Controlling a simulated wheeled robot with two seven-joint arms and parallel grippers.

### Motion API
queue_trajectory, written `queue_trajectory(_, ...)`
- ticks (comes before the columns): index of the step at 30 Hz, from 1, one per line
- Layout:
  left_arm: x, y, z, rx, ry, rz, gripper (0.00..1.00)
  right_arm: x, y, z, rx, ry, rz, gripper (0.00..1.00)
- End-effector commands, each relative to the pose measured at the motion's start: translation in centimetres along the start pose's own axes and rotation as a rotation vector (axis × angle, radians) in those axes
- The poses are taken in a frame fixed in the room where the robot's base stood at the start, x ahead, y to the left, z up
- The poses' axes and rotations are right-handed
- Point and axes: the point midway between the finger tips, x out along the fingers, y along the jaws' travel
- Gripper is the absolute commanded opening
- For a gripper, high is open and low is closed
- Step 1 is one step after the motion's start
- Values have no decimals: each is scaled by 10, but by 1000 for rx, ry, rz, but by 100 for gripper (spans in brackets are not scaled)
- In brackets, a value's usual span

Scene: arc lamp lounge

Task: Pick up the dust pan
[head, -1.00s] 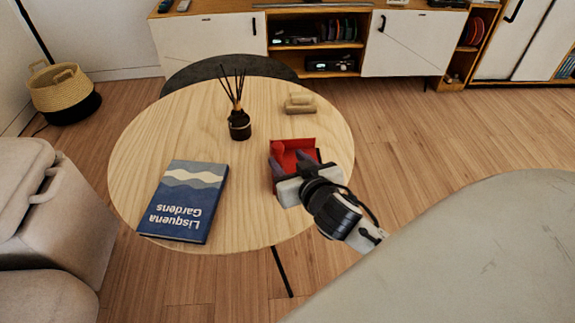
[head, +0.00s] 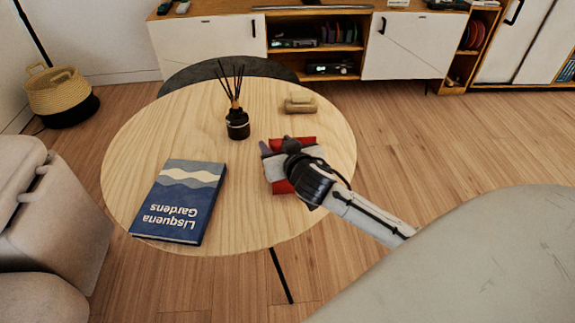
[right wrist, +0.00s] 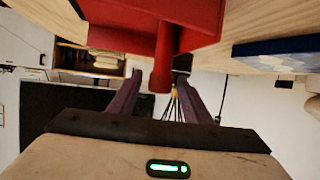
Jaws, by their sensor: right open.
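The red dust pan (head: 283,187) lies on the round wooden table near its right edge. In the head view my right gripper covers its middle, so only parts of its front and back edges show. In the right wrist view the pan (right wrist: 150,15) is at the top, and its red handle (right wrist: 162,72) points between the two fingers. My right gripper (head: 276,147) is open, with a finger on either side of the handle and gaps visible. I cannot tell how far along the handle the fingertips reach. My left gripper is out of view.
On the table (head: 140,140) are a dark reed diffuser (head: 237,125) behind and left of the pan, a blue book (head: 180,205) at the left, and a small tan object (head: 300,102) at the back. A grey sofa-like surface (head: 470,265) fills the lower right.

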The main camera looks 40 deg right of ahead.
Motion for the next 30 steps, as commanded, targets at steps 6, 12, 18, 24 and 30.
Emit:
queue_trajectory(6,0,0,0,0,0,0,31,0,0,0,0,0,0,24)
queue_trajectory(12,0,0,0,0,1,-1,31,-1,0,0,0,0,0,0)
queue_trajectory(18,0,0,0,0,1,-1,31,-1,0,-1,0,2,-1,0)
queue_trajectory(24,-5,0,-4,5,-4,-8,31,-6,0,-14,2,4,-1,0)
queue_trajectory(30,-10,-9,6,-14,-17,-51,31,-22,0,-53,4,4,-1,0)
